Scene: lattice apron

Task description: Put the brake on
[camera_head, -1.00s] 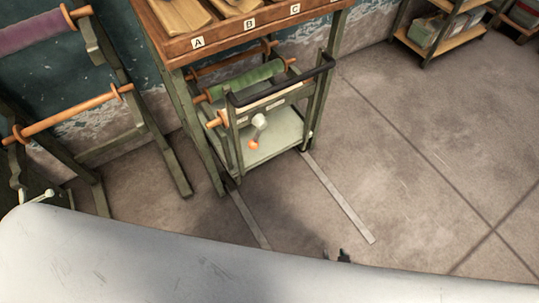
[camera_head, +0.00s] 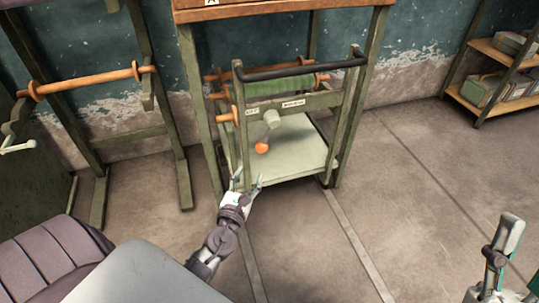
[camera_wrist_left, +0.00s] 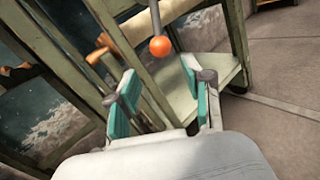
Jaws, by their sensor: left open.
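The brake lever on the cart (camera_head: 350,120) has a pale round hub (camera_head: 272,118) and an orange ball knob (camera_head: 262,147). It hangs down below the labelled crossbar (camera_head: 305,103), tilted slightly left. My left gripper (camera_head: 247,178) is open and empty, in front of and below the knob. In the left wrist view the knob (camera_wrist_left: 159,46) shows just beyond the gap between the teal-padded fingers (camera_wrist_left: 160,76), apart from both. Part of my right arm (camera_head: 500,250) shows at the lower right; its jaw state is unclear.
The cart stands inside a wooden-topped bench frame (camera_head: 190,100), holding a green roll (camera_head: 280,87) and a pale lower deck (camera_head: 300,155). Flat strips (camera_head: 355,240) run along the floor in front. A rack with an orange bar (camera_head: 85,82) stands left, shelves (camera_head: 490,90) right. The floor ahead is clear.

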